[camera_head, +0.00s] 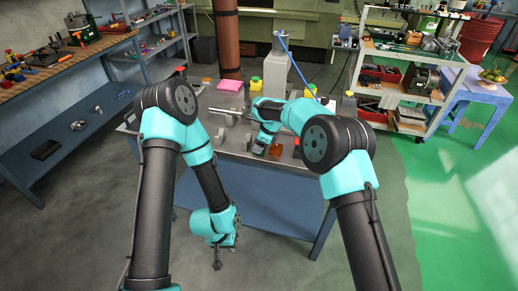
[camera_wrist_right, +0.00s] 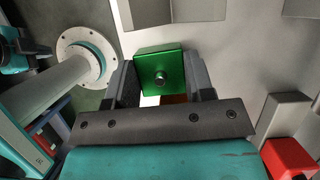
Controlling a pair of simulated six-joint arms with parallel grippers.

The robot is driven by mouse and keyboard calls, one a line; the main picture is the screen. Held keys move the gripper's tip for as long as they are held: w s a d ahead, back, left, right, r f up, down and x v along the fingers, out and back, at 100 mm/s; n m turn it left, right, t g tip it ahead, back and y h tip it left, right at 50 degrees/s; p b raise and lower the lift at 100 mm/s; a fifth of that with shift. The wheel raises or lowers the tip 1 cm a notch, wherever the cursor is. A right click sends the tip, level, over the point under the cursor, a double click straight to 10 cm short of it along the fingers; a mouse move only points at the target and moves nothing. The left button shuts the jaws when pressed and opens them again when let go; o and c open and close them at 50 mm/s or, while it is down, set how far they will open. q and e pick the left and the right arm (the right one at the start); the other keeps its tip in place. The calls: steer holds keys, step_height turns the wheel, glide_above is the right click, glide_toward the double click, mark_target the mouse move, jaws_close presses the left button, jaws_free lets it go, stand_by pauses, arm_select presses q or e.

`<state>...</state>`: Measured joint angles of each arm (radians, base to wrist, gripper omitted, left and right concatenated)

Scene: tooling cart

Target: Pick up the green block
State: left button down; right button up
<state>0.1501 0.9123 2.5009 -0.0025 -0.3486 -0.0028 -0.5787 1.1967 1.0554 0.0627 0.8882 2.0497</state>
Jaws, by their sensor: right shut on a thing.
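The green block (camera_wrist_right: 160,68) is between the two dark fingers of my right gripper (camera_wrist_right: 161,80) in the right wrist view. The fingers are shut on its left and right sides. A round dark knob shows on its near face. In the head view my right gripper (camera_head: 260,150) is low over the cart top, and its own wrist hides the block. My left gripper (camera_head: 218,261) hangs low in front of the cart, away from the block. Its fingers are too small and dark to tell whether they are open.
The cart (camera_head: 240,158) has a grey top. A brown-orange block (camera_head: 276,151) lies beside my right gripper. A pink block (camera_head: 230,85) and a yellow-green block (camera_head: 255,83) stand farther back. A red block (camera_wrist_right: 288,157) shows at the lower right of the wrist view.

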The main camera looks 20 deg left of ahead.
steer(key=shift+r, duration=1.8)
steer(key=s+d, duration=0.2)
steer(key=s, duration=0.5)
steer(key=s+d+r, duration=0.1)
steer(key=s+d, duration=0.1)
steer(key=s, duration=0.6)
steer(key=shift+d+r, duration=0.2)
steer(key=shift+d, duration=0.2)
steer(key=shift+s+r, duration=0.1)
step_height(320, 180, up, 6)
steer(key=shift+f, duration=0.1)
